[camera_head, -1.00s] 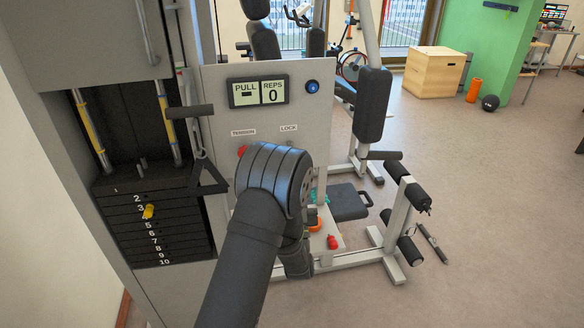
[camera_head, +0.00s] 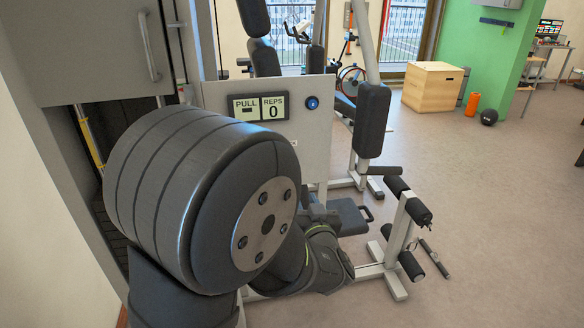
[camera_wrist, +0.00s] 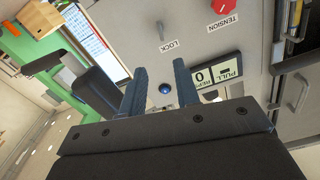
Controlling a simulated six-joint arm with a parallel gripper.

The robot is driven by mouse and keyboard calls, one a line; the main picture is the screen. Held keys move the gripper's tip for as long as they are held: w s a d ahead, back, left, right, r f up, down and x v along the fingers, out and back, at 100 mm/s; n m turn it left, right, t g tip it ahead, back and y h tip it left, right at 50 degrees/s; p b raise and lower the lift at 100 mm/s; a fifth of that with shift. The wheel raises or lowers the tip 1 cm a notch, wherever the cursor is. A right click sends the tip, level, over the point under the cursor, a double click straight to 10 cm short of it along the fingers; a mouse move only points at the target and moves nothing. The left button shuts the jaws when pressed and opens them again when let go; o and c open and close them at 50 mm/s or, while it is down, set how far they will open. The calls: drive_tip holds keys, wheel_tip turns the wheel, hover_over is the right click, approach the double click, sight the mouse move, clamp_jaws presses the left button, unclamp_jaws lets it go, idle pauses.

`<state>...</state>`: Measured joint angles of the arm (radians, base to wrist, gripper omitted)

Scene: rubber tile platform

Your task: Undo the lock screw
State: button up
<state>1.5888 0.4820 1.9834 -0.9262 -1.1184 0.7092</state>
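In the wrist view, a small grey part (camera_wrist: 160,30), which looks like the lock screw, sits on the light panel by the LOCK label (camera_wrist: 170,46). My gripper (camera_wrist: 159,66) is open and empty, its two dark fingers apart and pointing toward the panel. The grey part lies beyond the fingertips, roughly in line with the gap, and is not touched. A red knob (camera_wrist: 222,5) shows by the TENSION label. In the head view, my arm covers the lower panel, so the screw and the fingers cannot be made out there.
The panel (camera_head: 312,150) carries the PULL/REPS display (camera_head: 258,107) and a blue button (camera_head: 312,102). A padded upright (camera_head: 372,120) and a leg-roller frame (camera_head: 403,225) stand to the right. A wooden box (camera_head: 433,87) is farther back, with open floor in front.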

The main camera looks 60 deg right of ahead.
drive_tip(key=x, duration=1.6)
clamp_jaws()
